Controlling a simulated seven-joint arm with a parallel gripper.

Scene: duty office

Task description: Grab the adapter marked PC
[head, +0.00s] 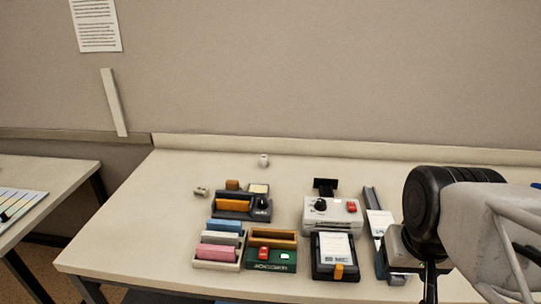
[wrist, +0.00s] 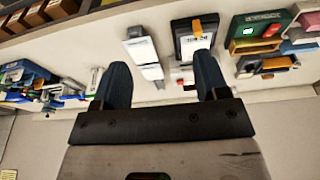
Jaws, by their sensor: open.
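I cannot read the mark PC on anything, so I cannot tell which thing is the adapter. Two small pale pieces stand on the table: one white piece (head: 263,160) near the back and one beige piece (head: 200,191) at the left. My gripper (wrist: 163,75) is open with its two dark fingers apart in the wrist view, and nothing is held between them. Beyond the fingers are a black device with a white label (wrist: 193,46) and a pale labelled piece in a tray (wrist: 145,52). The black device also shows in the head view (head: 333,250).
A white box with a black knob and red switch (head: 332,212) stands behind the black device. Left are a green device (head: 270,265), a dark holder (head: 240,214) and a rack of coloured blocks (head: 217,250). My arm covers the table's right side. The back left is clear.

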